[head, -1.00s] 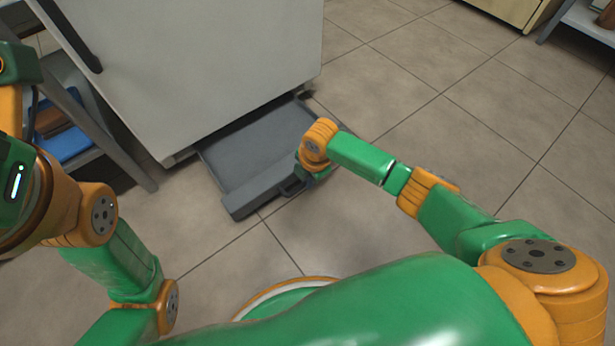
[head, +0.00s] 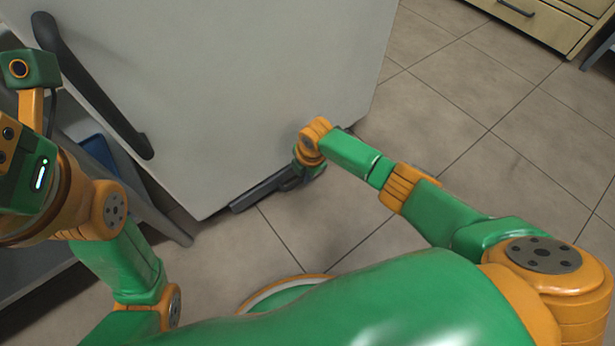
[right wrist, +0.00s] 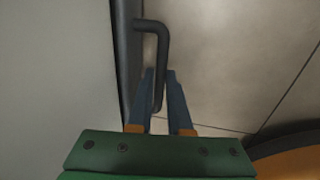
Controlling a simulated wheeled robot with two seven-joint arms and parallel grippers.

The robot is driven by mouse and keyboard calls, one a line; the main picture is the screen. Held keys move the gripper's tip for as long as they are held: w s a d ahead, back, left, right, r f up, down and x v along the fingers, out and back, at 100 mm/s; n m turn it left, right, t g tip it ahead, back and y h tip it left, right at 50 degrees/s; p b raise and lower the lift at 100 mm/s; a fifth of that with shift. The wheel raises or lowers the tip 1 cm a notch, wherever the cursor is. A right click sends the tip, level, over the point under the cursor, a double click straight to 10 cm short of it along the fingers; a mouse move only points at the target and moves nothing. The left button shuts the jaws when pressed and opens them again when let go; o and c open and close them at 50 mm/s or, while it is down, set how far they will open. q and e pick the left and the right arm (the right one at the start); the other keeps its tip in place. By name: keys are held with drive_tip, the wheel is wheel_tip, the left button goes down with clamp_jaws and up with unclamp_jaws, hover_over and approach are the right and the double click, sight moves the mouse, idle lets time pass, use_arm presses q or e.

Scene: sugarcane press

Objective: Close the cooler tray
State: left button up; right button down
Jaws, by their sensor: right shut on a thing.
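The cooler (head: 240,80) is a large pale grey box with a dark handle on its front. Its dark grey tray (head: 256,192) shows only as a narrow strip under the cooler's lower front edge. In the right wrist view the tray's front (right wrist: 127,60) runs beside the cooler's pale face, with a dark bent handle (right wrist: 160,60) sticking out. My right gripper (right wrist: 160,88) is shut on this handle, a finger on each side. In the head view the right gripper (head: 308,168) is at the tray's front, partly hidden by my wrist. My left gripper is not in view; only its arm shows.
A grey shelf frame (head: 150,205) with a blue item (head: 98,150) stands left of the cooler. A wooden drawer cabinet (head: 530,18) is at the top right. The tiled floor (head: 480,110) to the right is clear.

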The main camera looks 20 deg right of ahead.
drive_tip(key=shift+w+a, duration=0.1)
drive_tip(key=shift+w, duration=0.55)
drive_tip(key=shift+r, duration=0.1)
drive_tip(key=c, duration=0.8)
unclamp_jaws()
drive_tip(key=shift+a, duration=0.1)
drive_tip(key=shift+c, duration=0.2)
